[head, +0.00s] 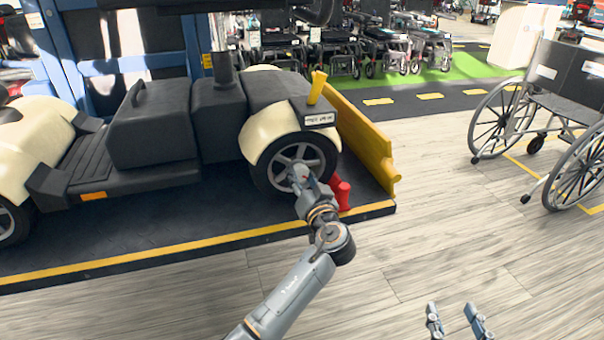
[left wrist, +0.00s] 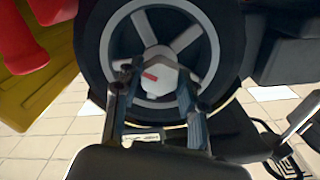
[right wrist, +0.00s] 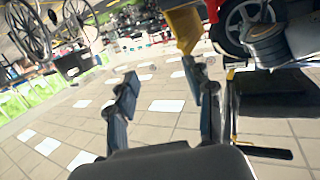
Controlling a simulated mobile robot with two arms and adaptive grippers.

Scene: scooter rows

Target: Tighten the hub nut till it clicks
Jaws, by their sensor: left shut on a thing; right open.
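The hub nut (left wrist: 160,72) is a pale, faceted nut with a red mark, in the middle of the scooter's spoked rear wheel (left wrist: 110,45). My left gripper (left wrist: 158,88) is shut on the hub nut, one finger on each side. In the head view my left gripper (head: 303,180) reaches the wheel (head: 325,150) from the front and covers most of the nut. My right gripper (head: 454,308) is open and empty above the wooden floor; its two spread fingers (right wrist: 165,85) also show in the right wrist view.
The cream and black scooter (head: 155,122) stands on a dark platform (head: 150,232) with a yellow edge. A yellow ramp plate (head: 365,140) and a red part (head: 342,194) are just right of the wheel. A wheelchair (head: 555,105) stands at right. The floor between is clear.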

